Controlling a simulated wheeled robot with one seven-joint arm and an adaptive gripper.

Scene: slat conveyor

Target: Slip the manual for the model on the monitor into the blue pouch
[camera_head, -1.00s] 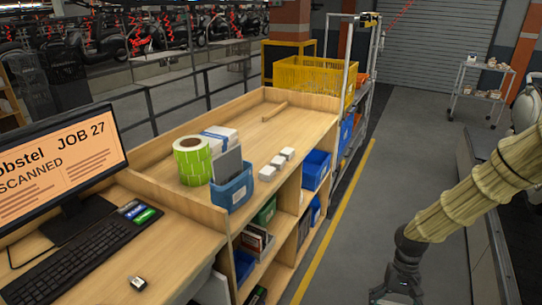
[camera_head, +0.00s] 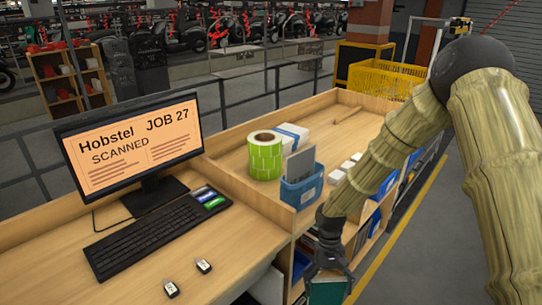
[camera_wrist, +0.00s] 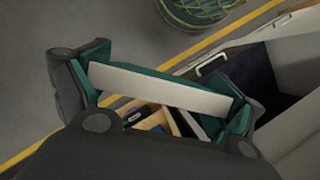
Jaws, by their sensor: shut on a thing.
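The monitor (camera_head: 130,145) reads "Hobstel JOB 27 SCANNED". My gripper (camera_head: 328,268) is low in front of the counter, shut on a thin dark-green booklet (camera_head: 328,291). In the wrist view, the booklet's pale edge (camera_wrist: 160,91) spans between the fingers; its cover title cannot be read. A blue pouch (camera_head: 302,190) stands upright on the counter ledge, above and left of my gripper, with a grey flat item (camera_head: 299,163) sticking out. The booklet is apart from the pouch.
A green label roll (camera_head: 265,157) and a white box (camera_head: 292,134) stand behind the pouch; small white boxes (camera_head: 346,166) lie to its right. A keyboard (camera_head: 145,240) and two small fobs (camera_head: 203,265) lie on the desk. Shelves with books (camera_wrist: 158,119) are below.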

